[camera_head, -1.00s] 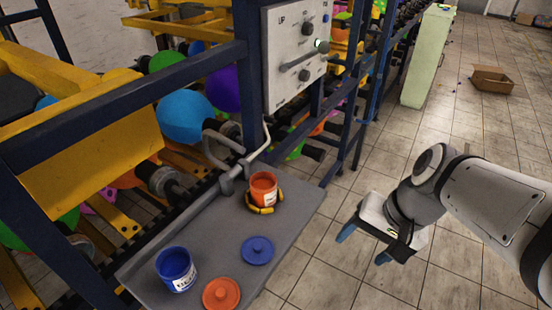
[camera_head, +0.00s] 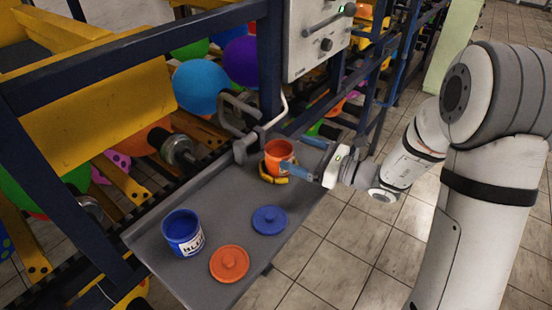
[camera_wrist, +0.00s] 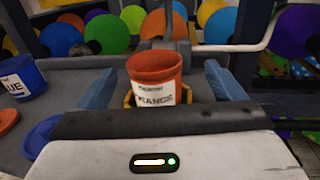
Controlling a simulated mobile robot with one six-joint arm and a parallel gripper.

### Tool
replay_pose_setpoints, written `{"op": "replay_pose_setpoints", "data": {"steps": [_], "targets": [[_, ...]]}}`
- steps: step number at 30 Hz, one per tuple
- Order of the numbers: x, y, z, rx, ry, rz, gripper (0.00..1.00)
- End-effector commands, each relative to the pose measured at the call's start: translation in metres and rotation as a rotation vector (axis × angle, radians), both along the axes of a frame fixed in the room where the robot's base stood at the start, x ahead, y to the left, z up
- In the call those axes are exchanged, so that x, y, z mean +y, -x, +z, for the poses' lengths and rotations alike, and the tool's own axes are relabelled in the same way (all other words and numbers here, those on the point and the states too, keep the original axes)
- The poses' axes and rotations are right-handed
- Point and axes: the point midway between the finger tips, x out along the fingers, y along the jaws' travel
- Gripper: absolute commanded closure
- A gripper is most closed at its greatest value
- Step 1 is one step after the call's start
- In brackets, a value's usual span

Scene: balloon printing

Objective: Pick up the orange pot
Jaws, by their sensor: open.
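The orange pot (camera_head: 277,152) stands upright in a yellow ring holder (camera_head: 271,177) at the far right end of the grey shelf. In the wrist view the orange pot (camera_wrist: 155,70) shows its white label, with the two blue fingers on either side of it. My gripper (camera_head: 296,158) is open and level with the pot, reaching in from the right in the head view. In the wrist view my gripper (camera_wrist: 162,90) has a gap on both sides of the pot. I cannot tell how deep the pot sits between the fingers.
On the grey shelf (camera_head: 205,210) stand an open blue pot (camera_head: 183,236), a blue lid (camera_head: 269,220) and an orange lid (camera_head: 229,263). A bent metal handle (camera_head: 245,135) and a dark blue frame post (camera_head: 270,60) rise close behind the orange pot.

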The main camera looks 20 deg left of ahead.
Motion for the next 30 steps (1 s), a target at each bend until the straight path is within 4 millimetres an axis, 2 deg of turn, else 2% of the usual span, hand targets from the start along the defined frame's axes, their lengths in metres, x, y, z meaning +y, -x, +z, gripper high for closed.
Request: {"op": "replay_pose_setpoints", "data": {"steps": [12, 21, 30], "targets": [[0.054, -0.008, -0.005, -0.001, 0.002, 0.003, 0.11], [0.058, -0.009, -0.006, -0.001, 0.002, 0.001, 0.11], [0.057, -0.009, -0.006, -0.001, 0.002, 0.000, 0.35]]}}
